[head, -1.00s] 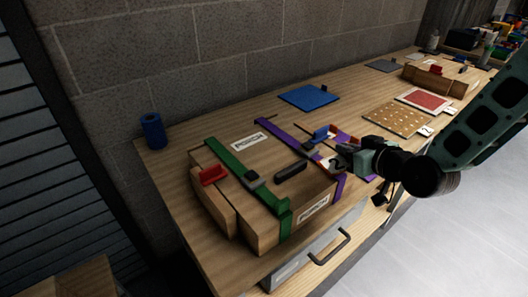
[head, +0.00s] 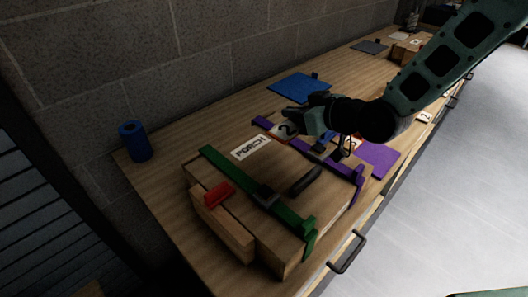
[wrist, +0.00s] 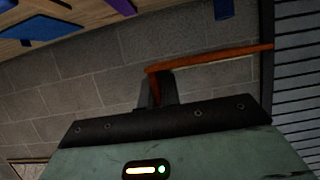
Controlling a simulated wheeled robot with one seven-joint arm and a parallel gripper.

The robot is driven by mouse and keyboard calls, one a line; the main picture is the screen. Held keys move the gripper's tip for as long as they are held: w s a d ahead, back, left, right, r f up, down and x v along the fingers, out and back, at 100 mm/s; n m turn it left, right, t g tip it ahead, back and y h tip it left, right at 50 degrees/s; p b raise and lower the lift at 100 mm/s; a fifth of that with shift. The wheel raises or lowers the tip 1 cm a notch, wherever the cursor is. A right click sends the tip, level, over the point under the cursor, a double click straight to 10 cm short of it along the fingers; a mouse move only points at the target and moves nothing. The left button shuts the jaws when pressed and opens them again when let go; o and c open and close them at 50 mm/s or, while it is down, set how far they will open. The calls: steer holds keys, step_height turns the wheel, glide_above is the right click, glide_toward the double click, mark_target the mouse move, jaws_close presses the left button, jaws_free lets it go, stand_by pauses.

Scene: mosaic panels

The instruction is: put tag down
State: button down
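A tag with a "2" and a reddish edge (head: 287,130) is at the tip of my gripper (head: 296,124), above the far side of the wooden box. In the wrist view an orange-brown strip, apparently the tag edge-on (wrist: 215,57), sticks out sideways from the dark fingers (wrist: 163,88). My gripper looks shut on it, with the fingers partly hidden. The wooden box (head: 232,215) carries a "PORCH" label (head: 251,147), a green strap (head: 228,173), a purple strap (head: 340,168) and a black handle (head: 306,180).
A blue mat (head: 300,88) lies behind my gripper, and a purple mat (head: 378,158) lies right of the box. A blue roll (head: 134,141) stands at the bench's left end near the wall. Another "2" tag (head: 424,116) lies near the front edge. Bare wood shows between roll and box.

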step_height(320, 180, down, 10)
steer(key=shift+r+p, duration=0.1)
steer(key=shift+p, duration=1.05)
